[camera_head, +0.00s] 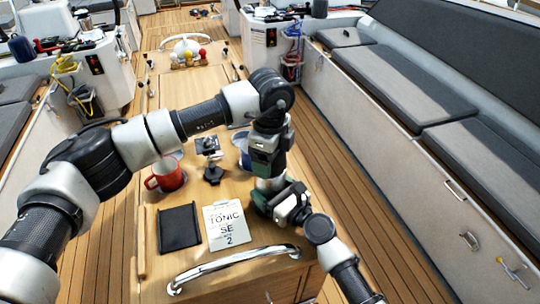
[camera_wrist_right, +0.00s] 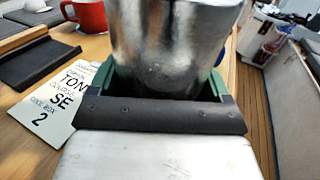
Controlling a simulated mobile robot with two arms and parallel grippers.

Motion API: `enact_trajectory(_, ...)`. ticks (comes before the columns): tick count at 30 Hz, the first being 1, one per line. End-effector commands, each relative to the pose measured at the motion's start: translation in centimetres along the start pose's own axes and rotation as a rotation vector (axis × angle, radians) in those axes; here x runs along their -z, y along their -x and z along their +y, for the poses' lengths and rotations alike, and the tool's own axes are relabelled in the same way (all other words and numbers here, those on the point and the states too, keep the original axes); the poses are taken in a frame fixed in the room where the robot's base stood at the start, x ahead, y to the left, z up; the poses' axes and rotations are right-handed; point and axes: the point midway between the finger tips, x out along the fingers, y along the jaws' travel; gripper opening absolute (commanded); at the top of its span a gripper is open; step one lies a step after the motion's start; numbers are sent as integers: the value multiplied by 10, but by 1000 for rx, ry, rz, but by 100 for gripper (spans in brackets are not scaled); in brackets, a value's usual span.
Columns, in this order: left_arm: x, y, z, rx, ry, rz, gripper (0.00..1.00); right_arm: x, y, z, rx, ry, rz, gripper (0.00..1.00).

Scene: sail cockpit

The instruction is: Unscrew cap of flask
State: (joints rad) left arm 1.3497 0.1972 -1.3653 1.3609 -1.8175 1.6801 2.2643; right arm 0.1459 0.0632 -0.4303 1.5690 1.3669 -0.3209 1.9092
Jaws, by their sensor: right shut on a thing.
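The silver metal flask (camera_head: 268,183) stands at the right side of the wooden table, between my two grippers. In the right wrist view its shiny wall (camera_wrist_right: 175,45) fills the top middle. My right gripper (camera_head: 263,200) is shut around the flask's lower body, with green finger parts (camera_wrist_right: 162,85) on both sides. My left gripper (camera_head: 266,165) points down from above, right over the flask's top. The cap is hidden by the left gripper, and I cannot tell whether those fingers are open or shut on it.
A red mug (camera_head: 167,174) stands left, near a small dark stand (camera_head: 210,160). A blue-and-white object (camera_head: 242,146) is partly behind my left gripper. A black pad (camera_head: 179,227) and a printed card (camera_head: 226,225) lie in front. A chrome rail (camera_head: 235,263) crosses the near edge.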

Motion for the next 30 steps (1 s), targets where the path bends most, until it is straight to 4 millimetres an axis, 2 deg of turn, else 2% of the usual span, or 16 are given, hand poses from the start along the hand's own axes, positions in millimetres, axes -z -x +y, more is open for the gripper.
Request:
enact_trajectory(3, -1, 0, 0, 1, 276, 0, 49, 1, 0, 0, 0, 0, 2, 12)
enact_trajectory(9, -1, 1, -1, 2, 621, -1, 49, 1, 0, 0, 0, 0, 2, 12)
enact_trajectory(13, -2, 1, -1, 2, 708, -1, 49, 1, 0, 0, 0, 0, 2, 12)
enact_trajectory(21, -2, 1, -1, 3, 717, -2, 49, 1, 1, 0, 0, 0, 2, 12)
enact_trajectory(22, -2, 1, -1, 3, 717, -2, 79, 1, 1, 0, 0, 0, 2, 12)
enact_trajectory(26, -2, 1, -1, 2, 716, -1, 99, 1, 1, 0, 0, 0, 2, 12)
enact_trajectory(30, -1, 1, 0, 1, 714, -1, 100, 1, 0, 0, 0, 0, 2, 12)
